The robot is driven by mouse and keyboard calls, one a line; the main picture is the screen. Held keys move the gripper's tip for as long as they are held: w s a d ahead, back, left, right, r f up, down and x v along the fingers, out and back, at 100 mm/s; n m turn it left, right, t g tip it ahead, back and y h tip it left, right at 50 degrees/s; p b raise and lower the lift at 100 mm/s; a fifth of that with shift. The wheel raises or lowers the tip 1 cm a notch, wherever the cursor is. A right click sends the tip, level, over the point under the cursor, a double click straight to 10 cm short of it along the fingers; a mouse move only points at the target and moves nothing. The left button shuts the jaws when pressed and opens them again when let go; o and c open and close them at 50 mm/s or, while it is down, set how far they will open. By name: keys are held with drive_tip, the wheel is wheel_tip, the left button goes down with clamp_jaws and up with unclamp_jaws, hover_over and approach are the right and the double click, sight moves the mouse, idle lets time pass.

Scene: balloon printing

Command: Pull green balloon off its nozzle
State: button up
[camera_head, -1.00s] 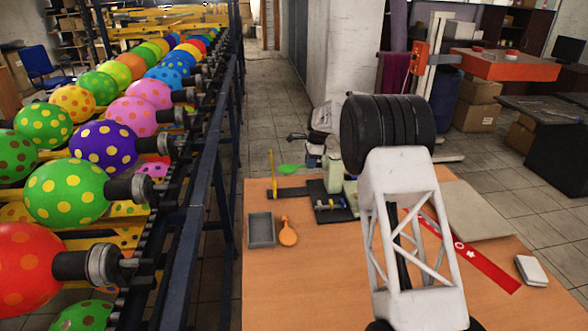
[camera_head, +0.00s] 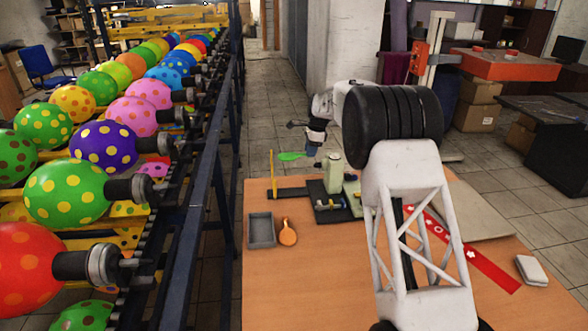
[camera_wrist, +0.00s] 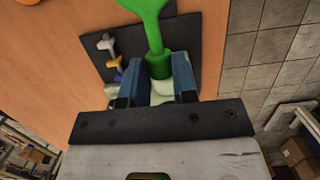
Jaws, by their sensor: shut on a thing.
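The green balloon is flat and limp; its wide end shows in the wrist view (camera_wrist: 149,8) and to the left of my gripper in the head view (camera_head: 291,156). My gripper (camera_wrist: 160,70) is shut on its narrow neck with blue fingers; it also shows in the head view (camera_head: 312,150). A pale green canister-like device (camera_head: 333,172) stands on a dark plate (camera_head: 318,187). In the head view the balloon is left of this device and looks apart from it. The nozzle itself is hidden behind the fingers in the wrist view.
Small coloured valves (camera_wrist: 110,55) sit on the dark plate near my gripper. A rack of dotted balloons (camera_head: 75,190) stands at the left.

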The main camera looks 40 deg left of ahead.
wheel_tip(320, 180, up, 11)
drive_tip(key=shift+r, duration=0.2)
idle(1.1)
